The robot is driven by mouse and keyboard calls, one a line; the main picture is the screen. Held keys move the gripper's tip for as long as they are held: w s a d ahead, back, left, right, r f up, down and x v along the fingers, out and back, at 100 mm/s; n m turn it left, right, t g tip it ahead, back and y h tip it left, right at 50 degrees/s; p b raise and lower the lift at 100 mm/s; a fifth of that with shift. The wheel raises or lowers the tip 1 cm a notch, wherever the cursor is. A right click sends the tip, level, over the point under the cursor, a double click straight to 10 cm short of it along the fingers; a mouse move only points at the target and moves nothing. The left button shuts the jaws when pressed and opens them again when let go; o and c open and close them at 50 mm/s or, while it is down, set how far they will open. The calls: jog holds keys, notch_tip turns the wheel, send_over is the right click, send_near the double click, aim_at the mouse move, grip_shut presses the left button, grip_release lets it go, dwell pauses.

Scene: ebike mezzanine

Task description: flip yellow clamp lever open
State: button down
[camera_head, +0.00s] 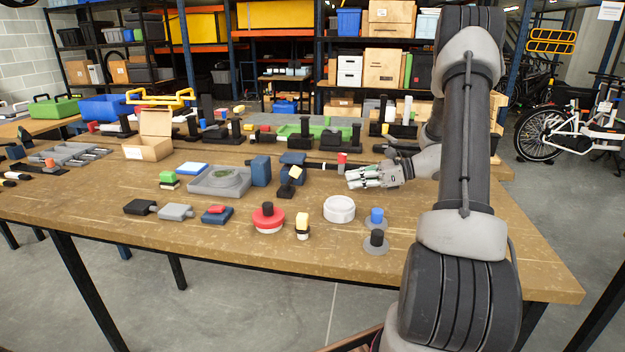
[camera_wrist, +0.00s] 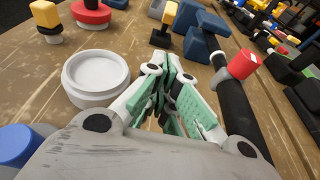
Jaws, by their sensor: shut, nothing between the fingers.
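A small yellow piece (camera_head: 296,172) tops a black base beside a blue block (camera_head: 292,158); it looks like the yellow clamp lever, though I cannot tell for sure. In the wrist view this yellow piece (camera_wrist: 169,14) stands upright beyond my fingertips, left of the blue block (camera_wrist: 204,36). My gripper (camera_head: 350,178) is to the right of the yellow piece, apart from it and over the table. In the wrist view my gripper (camera_wrist: 166,68) has its green-padded fingers together, with nothing between them.
A white round dish (camera_head: 340,209) stands in front of my gripper. A black bar with a red cap (camera_head: 342,158) lies behind it. A red knob (camera_head: 267,218), another yellow-topped piece (camera_head: 302,226) and a blue knob (camera_head: 377,216) stand nearer the front edge. Bare wood (camera_head: 450,245) is at the right.

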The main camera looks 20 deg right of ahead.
aim_at(291, 177)
dwell(0.3)
jog(key=x, duration=0.9)
jog(key=shift+w+a+f, duration=0.15)
jog(key=shift+a, duration=0.05)
jog(key=w+a, duration=0.1)
jog(key=a+r, duration=0.1)
jog(key=shift+w+a+r, duration=0.2)
jog(key=shift+w+a, duration=0.1)
jog(key=shift+w, duration=0.1)
jog(key=shift+w+a+r, duration=0.2)
jog(key=shift+a+r, duration=0.05)
jog(key=shift+a, duration=0.05)
jog(key=shift+r, duration=0.1)
